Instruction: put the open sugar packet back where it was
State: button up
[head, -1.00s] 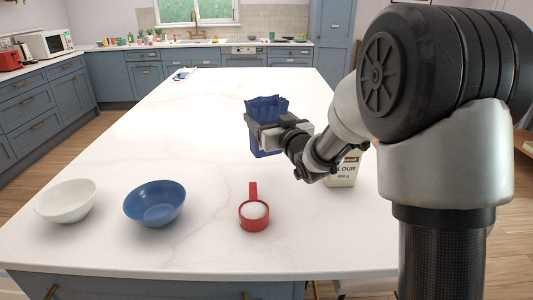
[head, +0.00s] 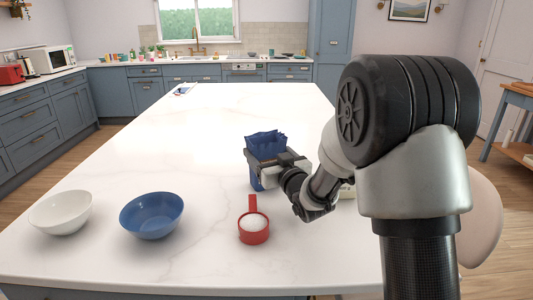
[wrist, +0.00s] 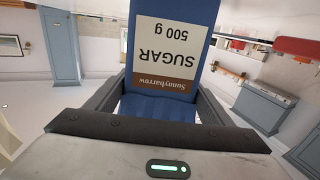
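The sugar packet (head: 266,142) is dark blue with a crumpled open top. In the wrist view its label (wrist: 167,50) reads "Sunnybarrow SUGAR 500 g" and appears upside down. My gripper (head: 262,172) is shut on the packet, with a finger on either side. The packet is upright over the white island top (head: 190,140); I cannot tell whether its base touches. A red measuring scoop (head: 253,236) filled with white sugar (head: 254,223) stands in front of it.
A white bowl (head: 60,213) and a blue bowl (head: 152,216) stand at the front left. A pale flour bag (head: 347,191) is mostly hidden behind my arm. The island's middle and far left are clear, apart from a small item (head: 184,89) at the far edge.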

jog(key=o, duration=0.3)
jog(key=shift+r, duration=0.15)
jog(key=shift+s+d+p, duration=0.1)
jog(key=shift+s+p, duration=0.1)
jog(key=shift+p, duration=0.1)
jog(key=v, duration=1.1)
jog(key=shift+s, duration=0.3)
